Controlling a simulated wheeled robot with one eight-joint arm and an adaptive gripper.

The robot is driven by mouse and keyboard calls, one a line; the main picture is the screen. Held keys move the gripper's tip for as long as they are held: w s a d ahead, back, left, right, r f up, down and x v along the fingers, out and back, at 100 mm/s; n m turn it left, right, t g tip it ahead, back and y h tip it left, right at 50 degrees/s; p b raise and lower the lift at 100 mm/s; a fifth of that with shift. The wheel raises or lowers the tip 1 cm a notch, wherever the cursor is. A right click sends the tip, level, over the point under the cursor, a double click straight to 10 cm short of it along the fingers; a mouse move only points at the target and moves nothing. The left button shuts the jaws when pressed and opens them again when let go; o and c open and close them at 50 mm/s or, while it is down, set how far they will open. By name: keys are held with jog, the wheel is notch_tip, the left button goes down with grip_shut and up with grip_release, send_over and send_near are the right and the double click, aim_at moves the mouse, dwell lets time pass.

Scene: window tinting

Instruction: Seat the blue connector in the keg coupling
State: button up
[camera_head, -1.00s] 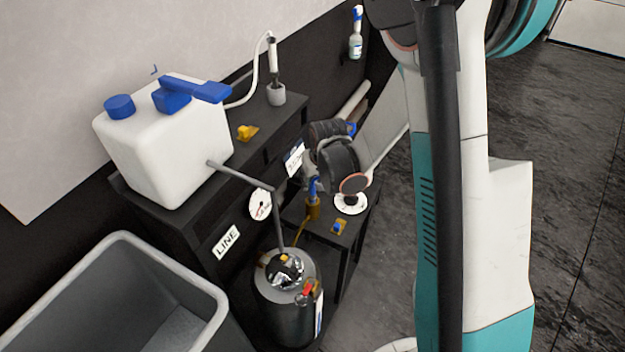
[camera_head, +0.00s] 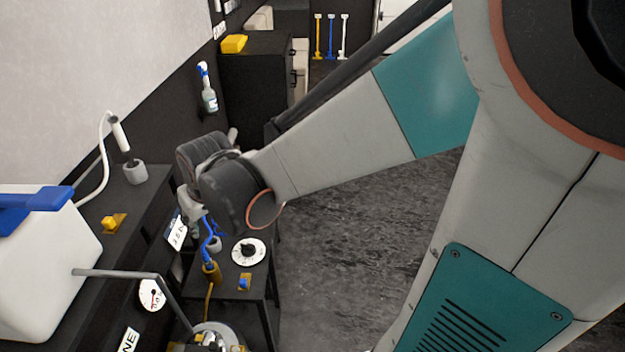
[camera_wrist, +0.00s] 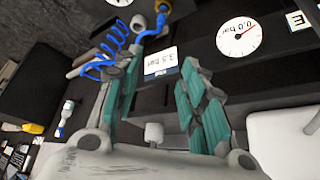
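The blue connector (camera_head: 208,255) stands at the mouth of a brass coupling (camera_head: 212,272) on the small black stand, and a blue coiled hose rises from it. In the wrist view the connector (camera_wrist: 151,34) and its coil (camera_wrist: 106,52) lie beyond the fingertips, near the top edge. The coupling shows there as a brass-yellow piece (camera_wrist: 163,6). I cannot tell how deep the connector sits. My gripper (camera_head: 192,210) is above and left of the connector, apart from it. In the wrist view its teal-padded fingers (camera_wrist: 158,80) are spread with nothing between them.
A white dial (camera_head: 248,251) and a blue-yellow piece (camera_head: 244,282) are on the stand. The metal keg (camera_head: 228,333) is partly cut off below. A white jug (camera_head: 45,250) and a bent grey pipe (camera_head: 120,273) are at left. The floor (camera_head: 345,255) at right is open.

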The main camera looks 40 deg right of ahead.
jog(key=s+r, duration=0.3)
jog(key=s, duration=0.5)
jog(key=s+r+t, duration=0.1)
jog(key=s+r, duration=0.3)
jog(key=s, duration=0.4)
jog(key=shift+t, duration=0.3)
jog(key=shift+a, duration=0.15)
